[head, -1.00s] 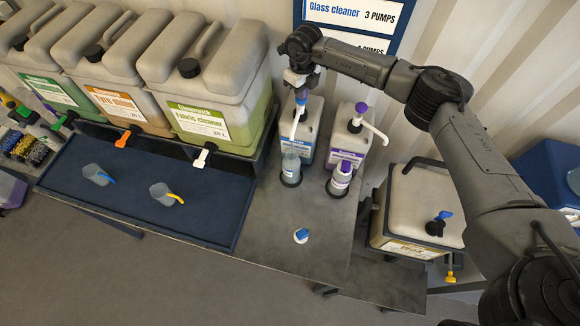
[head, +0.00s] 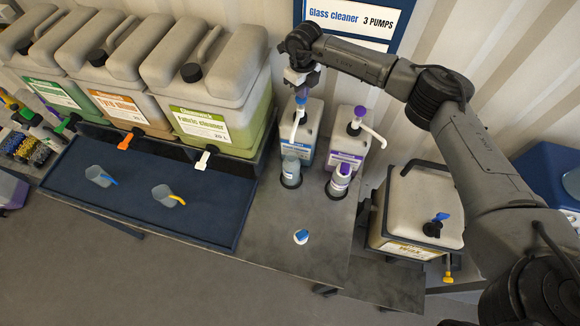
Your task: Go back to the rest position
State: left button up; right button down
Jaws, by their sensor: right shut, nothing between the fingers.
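My right gripper (head: 300,88) is shut and empty. It points down just above the blue-topped pump of the glass cleaner container (head: 309,133) at the back of the bench. I cannot tell whether it touches the pump head. My right arm reaches in from the lower right, over the wax container. My left gripper is not in view. An uncapped grey bottle (head: 291,172) stands under the blue pump's spout. A blue and white cap (head: 301,236) lies on the bench in front.
A purple-topped pump container (head: 350,142) and a purple-capped bottle (head: 339,182) stand to the right. The wax container (head: 404,203) is further right. Several large canisters stand behind a blue tray (head: 135,214) with two cups (head: 165,195). The bench front (head: 270,258) is mostly clear.

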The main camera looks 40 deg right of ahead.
jog(key=shift+r+p, duration=0.4)
jog(key=shift+r, duration=0.45)
jog(key=shift+f, duration=0.25)
